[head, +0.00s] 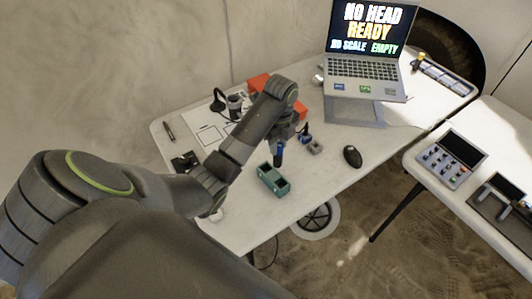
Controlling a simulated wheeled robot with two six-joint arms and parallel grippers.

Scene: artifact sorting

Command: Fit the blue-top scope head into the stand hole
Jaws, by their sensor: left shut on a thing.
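My left arm reaches over the white table from the left. Its gripper (281,139) points down over the middle of the table, shut on a small dark upright piece with blue near its top, which looks like the blue-top scope head (279,154). The fingers hide part of it. It shows just above and behind a teal box (273,181); I cannot tell its height over the table. A small grey block (315,148) stands to the right; I cannot make out a hole in it. My right gripper is not in view.
A laptop (366,68) on a riser reads "NO HEAD READY" and "NO SCALE EMPTY". A black mouse (352,156) lies at the right. A small dark-and-blue item (305,134) stands near the grey block. Papers and an orange-red box (259,81) lie behind my arm.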

